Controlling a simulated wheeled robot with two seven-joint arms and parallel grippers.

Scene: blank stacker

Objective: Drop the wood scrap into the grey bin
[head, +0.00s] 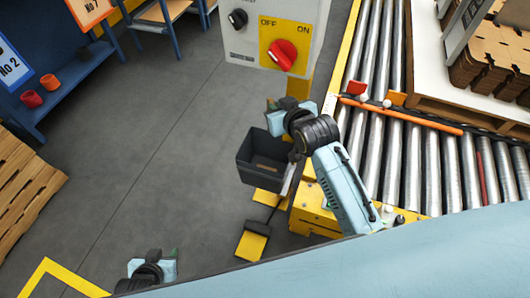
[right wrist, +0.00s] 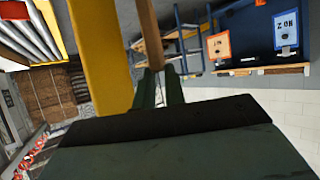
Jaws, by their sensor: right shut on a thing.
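The wood scrap (right wrist: 150,35) is a brown strip that shows in the right wrist view. My right gripper (right wrist: 159,74) is shut on its end, with the scrap sticking out past the fingertips. In the head view my right gripper (head: 271,104) is beside the yellow post, just above the grey bin in the picture; I cannot make out the scrap there. The dark grey bin (head: 258,172) is open-topped, and my right arm passes by its right side. My left gripper (head: 174,254) is low at the left, away from the bin, and its finger gap is unclear.
A control panel with a red knob (head: 283,54) stands behind the bin. A roller conveyor (head: 400,160) with an orange bar (head: 400,115) lies to the right. A yellow pedal (head: 251,245) is on the floor in front of the bin.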

